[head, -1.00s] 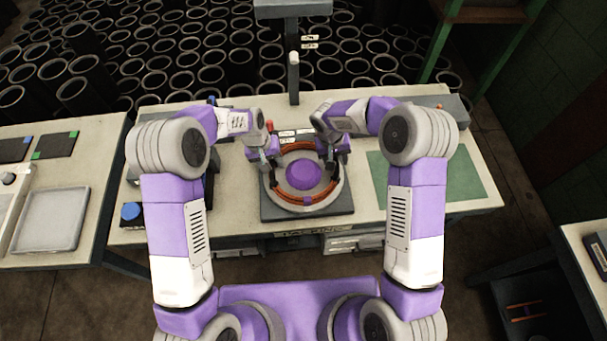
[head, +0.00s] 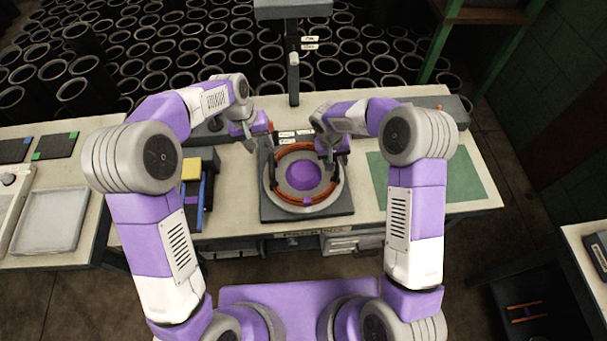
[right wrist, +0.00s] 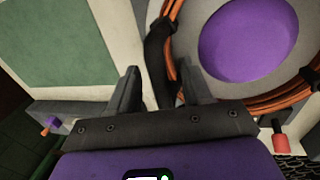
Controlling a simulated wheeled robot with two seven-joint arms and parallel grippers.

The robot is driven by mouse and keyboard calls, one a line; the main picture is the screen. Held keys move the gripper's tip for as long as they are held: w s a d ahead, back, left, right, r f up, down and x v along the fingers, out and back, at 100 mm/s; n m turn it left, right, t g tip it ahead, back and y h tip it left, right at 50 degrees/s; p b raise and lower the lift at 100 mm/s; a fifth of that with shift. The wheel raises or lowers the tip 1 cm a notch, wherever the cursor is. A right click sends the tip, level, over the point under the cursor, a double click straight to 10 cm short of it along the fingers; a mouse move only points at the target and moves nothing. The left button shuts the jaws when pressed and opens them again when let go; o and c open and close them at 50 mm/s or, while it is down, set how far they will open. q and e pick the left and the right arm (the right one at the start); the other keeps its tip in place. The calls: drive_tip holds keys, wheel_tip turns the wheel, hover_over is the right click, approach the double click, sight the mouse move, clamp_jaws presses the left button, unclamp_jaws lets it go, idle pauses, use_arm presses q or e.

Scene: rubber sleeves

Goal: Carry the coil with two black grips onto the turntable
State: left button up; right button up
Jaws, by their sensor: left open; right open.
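The orange coil (head: 290,199) lies flat on the round grey turntable (head: 326,208), around its purple hub (head: 303,175). One black grip (head: 273,174) is on the coil's left side. The other black grip shows in the right wrist view (right wrist: 158,62), on the coil's right side. My right gripper (head: 331,157) is open, with its fingers on either side of that grip; in the right wrist view (right wrist: 160,88) there are gaps beside it. My left gripper (head: 251,146) is open and empty, up and left of the coil, clear of the left grip.
A green mat (head: 445,178) lies right of the turntable. A blue and black holder with a yellow block (head: 191,169) stands to the left. A dark post (head: 293,80) rises behind the turntable. Many black sleeves stand behind the table.

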drive_tip(key=shift+r, duration=0.35)
use_arm(q)
drive_tip(key=shift+r, duration=0.35)
use_arm(e)
wheel_tip(320, 180, up, 11)
drive_tip(key=a, duration=0.2)
drive_tip(key=shift+a, duration=0.15)
